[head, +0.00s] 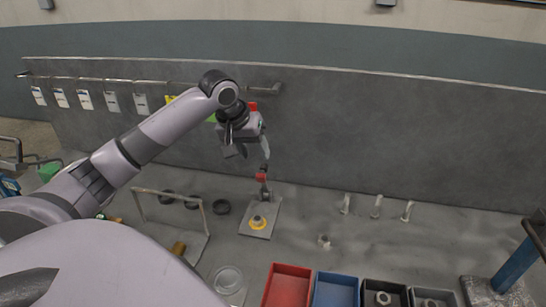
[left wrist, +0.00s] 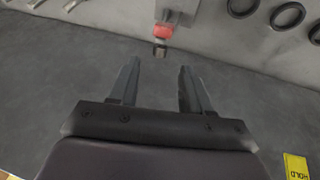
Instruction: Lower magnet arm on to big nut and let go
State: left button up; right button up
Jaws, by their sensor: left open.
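The magnet arm (head: 262,177), with a red block on it, stands at the back edge of a grey plate (head: 246,230). Its red part also shows in the left wrist view (left wrist: 163,33), beyond the fingers. My left gripper (head: 236,151) is above and left of the plate. In the left wrist view its two fingers (left wrist: 160,85) are spread with nothing between them. My right gripper is out of view.
Red (head: 288,286), blue (head: 335,291) and dark bins line the front right. Several pale pegs (head: 376,207) stand at right. A grey wall panel (head: 400,140) with a rail and hanging tags stands close behind.

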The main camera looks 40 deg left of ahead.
aim_at(262, 167)
pick_arm(q)
jog(key=shift+x, duration=3.4)
jog(key=shift+s, duration=0.1)
grip_shut()
